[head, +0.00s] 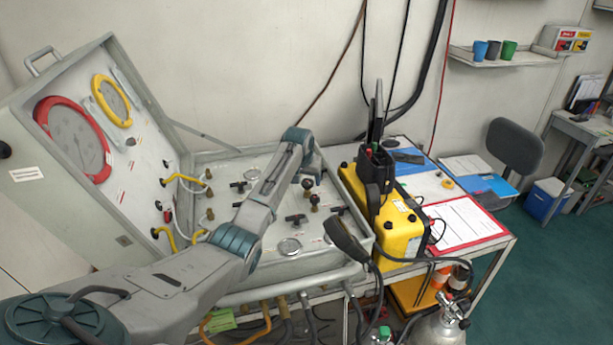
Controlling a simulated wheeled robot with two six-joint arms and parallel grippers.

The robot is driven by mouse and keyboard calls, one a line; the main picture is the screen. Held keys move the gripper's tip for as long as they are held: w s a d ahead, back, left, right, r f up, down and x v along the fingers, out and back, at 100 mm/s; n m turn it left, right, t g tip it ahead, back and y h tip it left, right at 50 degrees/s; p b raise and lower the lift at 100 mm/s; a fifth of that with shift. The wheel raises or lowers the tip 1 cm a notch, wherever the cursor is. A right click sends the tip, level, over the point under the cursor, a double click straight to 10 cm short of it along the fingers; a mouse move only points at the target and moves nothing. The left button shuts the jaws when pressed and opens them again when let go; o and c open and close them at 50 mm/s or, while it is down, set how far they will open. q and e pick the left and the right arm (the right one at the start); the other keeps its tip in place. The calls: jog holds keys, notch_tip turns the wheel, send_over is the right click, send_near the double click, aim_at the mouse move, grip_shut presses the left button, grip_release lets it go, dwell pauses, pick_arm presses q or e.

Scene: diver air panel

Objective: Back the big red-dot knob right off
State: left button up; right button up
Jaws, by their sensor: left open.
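The grey panel case (225,158) stands open on the bench with its lid tilted back at the left. My left arm comes in from the lower left and reaches over the panel. My left gripper (309,173) is open near the round knob; its fingers are small and partly hidden by the arm. My right gripper is out of view.
A yellow case (402,232) with a black radio (376,170) stands close to the panel's right. A dark handset (347,241) on a cable lies over the panel's front right corner. Yellow hoses (185,179) loop at the lid hinge. A red clipboard (462,222) lies further right.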

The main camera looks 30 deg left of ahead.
pick_arm(q)
jog(key=shift+w+f, duration=0.2)
jog(key=shift+f, duration=0.35)
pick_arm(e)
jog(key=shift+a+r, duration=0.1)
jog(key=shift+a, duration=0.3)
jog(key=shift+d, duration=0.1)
pick_arm(q)
jog(key=shift+c, duration=0.8)
jog(key=c, duration=0.8)
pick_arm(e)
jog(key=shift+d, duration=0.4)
